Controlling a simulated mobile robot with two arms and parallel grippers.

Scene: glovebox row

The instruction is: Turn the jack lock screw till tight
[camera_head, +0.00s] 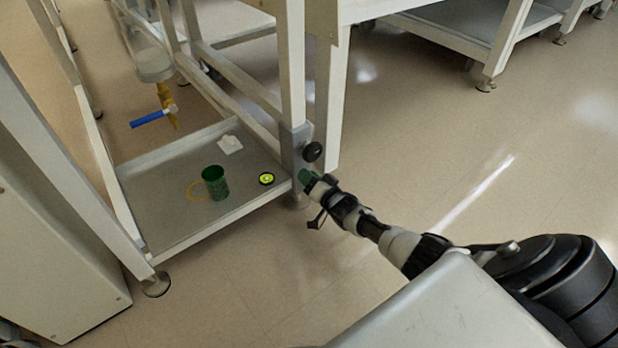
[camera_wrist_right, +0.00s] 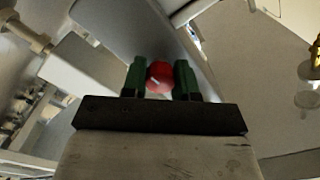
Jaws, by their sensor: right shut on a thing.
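The jack lock screw shows as a red knob (camera_wrist_right: 159,77) with a small pale mark on its face in the right wrist view. My right gripper (camera_wrist_right: 160,80) has its two green fingers on either side of the red knob and is shut on it. In the head view my right gripper (camera_head: 306,177) is at the foot of the bench's front leg, beside the grey jack bracket (camera_head: 292,150). The gripper hides the red knob there. A black round knob (camera_head: 312,151) sits on the bracket just above the gripper. My left gripper is not in view.
The low grey shelf (camera_head: 165,215) holds a green cup (camera_head: 215,183), a yellow-green round level (camera_head: 266,179) near the leg, and a crumpled white cloth (camera_head: 230,144). The floor to the right is clear.

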